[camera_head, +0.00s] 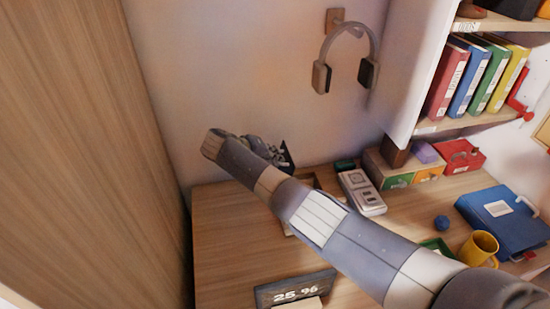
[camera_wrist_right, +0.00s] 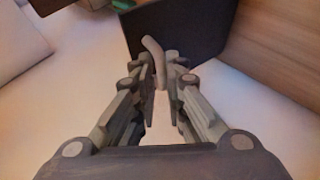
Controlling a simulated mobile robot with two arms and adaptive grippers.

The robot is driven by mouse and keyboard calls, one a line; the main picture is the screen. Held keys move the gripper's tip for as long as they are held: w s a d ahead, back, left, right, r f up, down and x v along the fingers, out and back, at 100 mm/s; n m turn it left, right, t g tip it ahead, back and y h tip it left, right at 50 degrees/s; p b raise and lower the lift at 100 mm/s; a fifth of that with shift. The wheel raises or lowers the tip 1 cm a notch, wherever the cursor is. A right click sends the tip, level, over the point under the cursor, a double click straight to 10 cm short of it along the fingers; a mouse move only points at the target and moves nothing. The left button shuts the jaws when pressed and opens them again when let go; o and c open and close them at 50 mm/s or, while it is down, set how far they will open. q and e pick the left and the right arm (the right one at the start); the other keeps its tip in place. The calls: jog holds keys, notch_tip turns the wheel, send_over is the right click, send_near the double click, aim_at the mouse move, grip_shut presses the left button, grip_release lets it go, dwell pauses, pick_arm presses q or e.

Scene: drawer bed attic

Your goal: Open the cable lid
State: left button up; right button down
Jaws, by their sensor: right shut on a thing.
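The cable lid is a dark flat panel (camera_head: 288,154) at the back of the desk, near the wall. It stands raised at a steep angle. In the right wrist view the lid (camera_wrist_right: 205,28) fills the top middle, with a curved light-grey handle (camera_wrist_right: 153,48) on its near side. My right gripper (camera_wrist_right: 161,85) is shut on this handle, between its two fingertips. In the head view my right gripper (camera_head: 276,156) is beside the lid, partly hidden by my own arm. A brown-edged opening (camera_head: 316,181) in the desk shows below the lid, mostly hidden by my arm. My left gripper is not seen.
A white power strip (camera_head: 360,192) lies right of the opening. A dark "25 %" sign (camera_head: 293,290) is at the front. The desk's left side (camera_head: 225,240) is clear.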

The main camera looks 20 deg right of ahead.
jog(key=shift+s+a+f, duration=0.1)
jog(key=shift+s+f, duration=0.1)
jog(key=shift+f, duration=0.3)
jog(key=shift+s+a+f, duration=0.1)
jog(key=shift+s+f, duration=0.1)
jog(key=shift+f, duration=0.25)
jog(key=c, duration=1.9)
grip_release()
jog(key=shift+o, duration=1.1)
jog(key=shift+w+d+f, duration=0.1)
jog(key=shift+w+f, duration=0.1)
jog(key=shift+w, duration=0.05)
jog(key=shift+r, duration=0.1)
jog(key=v, duration=1.2)
jog(key=shift+d+r, duration=0.15)
jog(key=shift+r, duration=0.3)
jog(key=shift+w, duration=0.1)
